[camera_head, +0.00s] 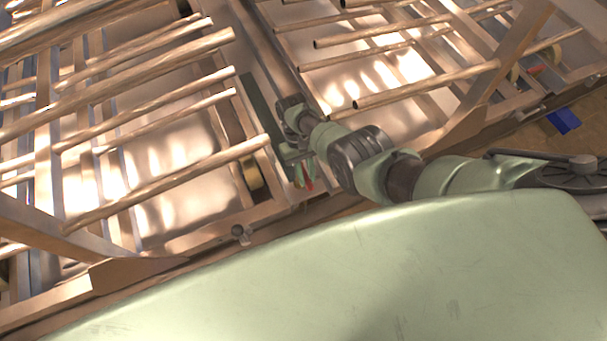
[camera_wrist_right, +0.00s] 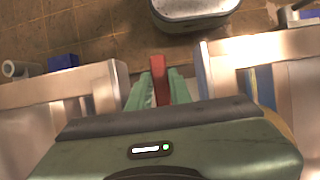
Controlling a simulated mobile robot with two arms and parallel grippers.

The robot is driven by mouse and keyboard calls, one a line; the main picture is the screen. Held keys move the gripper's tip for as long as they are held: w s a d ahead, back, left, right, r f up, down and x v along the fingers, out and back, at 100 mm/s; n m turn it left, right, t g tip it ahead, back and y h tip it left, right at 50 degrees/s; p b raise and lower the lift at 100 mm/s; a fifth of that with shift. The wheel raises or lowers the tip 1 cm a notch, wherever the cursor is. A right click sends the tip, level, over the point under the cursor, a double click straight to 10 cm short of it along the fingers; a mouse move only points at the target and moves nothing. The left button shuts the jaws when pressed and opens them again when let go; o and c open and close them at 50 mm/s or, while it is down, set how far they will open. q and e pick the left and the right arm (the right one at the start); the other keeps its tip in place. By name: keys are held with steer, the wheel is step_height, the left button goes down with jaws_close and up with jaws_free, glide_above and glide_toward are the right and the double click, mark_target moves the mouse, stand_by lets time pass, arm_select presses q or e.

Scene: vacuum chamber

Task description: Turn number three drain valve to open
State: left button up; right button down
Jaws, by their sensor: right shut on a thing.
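A red valve handle (camera_wrist_right: 158,68) shows between the green fingers of my right gripper (camera_wrist_right: 160,92) in the right wrist view. The gripper is shut on it. In the head view a small bit of the red handle (camera_head: 309,184) shows at the fingertips of my right gripper (camera_head: 301,176), low by the front of the metal racks. The valve body is hidden, and no number label can be read. I cannot tell the handle's exact turn angle. My left gripper is not in view.
A rack of copper-coloured pipes (camera_head: 150,110) stands left of my right arm, another (camera_head: 400,65) to its right. Frame posts flank the gripper closely in the wrist view. A blue block (camera_head: 562,120) lies on the brown floor at right. Another red part (camera_head: 535,70) shows in the right rack.

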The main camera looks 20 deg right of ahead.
steer(key=shift+d, duration=0.1)
stand_by(0.5)
steer(key=c, duration=1.3)
jaws_free()
steer(key=shift+r, duration=0.1)
steer(key=p+v, duration=0.1)
steer(key=v, duration=0.6)
steer(key=shift+w+r, duration=0.1)
steer(key=shift+r, duration=0.2)
